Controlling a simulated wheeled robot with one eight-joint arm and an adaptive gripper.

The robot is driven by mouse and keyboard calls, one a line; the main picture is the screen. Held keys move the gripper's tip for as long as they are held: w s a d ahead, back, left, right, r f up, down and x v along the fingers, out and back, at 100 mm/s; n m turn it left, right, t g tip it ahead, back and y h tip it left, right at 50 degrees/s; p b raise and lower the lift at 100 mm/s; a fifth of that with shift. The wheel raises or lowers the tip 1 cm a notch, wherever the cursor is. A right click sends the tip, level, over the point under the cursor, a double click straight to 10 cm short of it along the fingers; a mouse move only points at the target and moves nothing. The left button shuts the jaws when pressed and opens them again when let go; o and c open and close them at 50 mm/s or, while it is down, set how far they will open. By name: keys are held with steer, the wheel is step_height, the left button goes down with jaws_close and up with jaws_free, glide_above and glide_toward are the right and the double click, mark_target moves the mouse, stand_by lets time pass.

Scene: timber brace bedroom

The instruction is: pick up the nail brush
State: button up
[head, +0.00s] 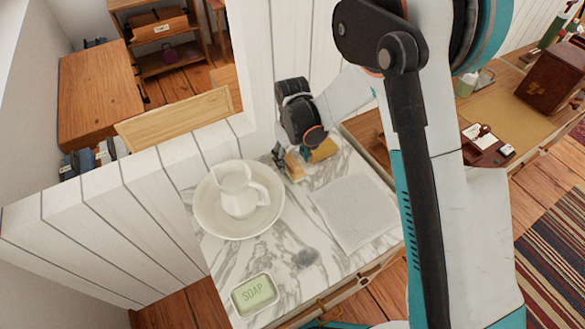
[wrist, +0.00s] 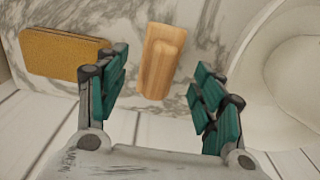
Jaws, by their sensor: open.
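The nail brush, a pale wooden block with a raised grip (wrist: 160,62), lies on the marble top. In the wrist view it sits between and just beyond my fingertips. No bristles show. In the head view the wooden block (head: 293,166) is small and partly covered by my gripper (head: 291,153). My gripper is open and empty, with its teal fingers (wrist: 158,82) spread to either side of the brush. I cannot tell how high the fingertips are above the marble.
A yellow sponge (wrist: 62,55) lies left of the brush in the wrist view. A white basin (head: 207,222) with a pitcher (head: 238,192) stands close on the other side. A folded cloth (head: 352,212) and green soap (head: 254,295) share the marble top (head: 225,262). A white plank wall (head: 130,205) runs behind.

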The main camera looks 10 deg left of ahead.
mark_target(292, 160)
step_height(292, 160, down, 3)
steer(key=shift+w+f+b, duration=0.1)
steer(key=shift+b, duration=0.25)
steer(key=c, duration=1.3)
step_height(292, 160, up, 20)
steer(key=p, duration=0.4)
steer(key=shift+p, duration=0.35)
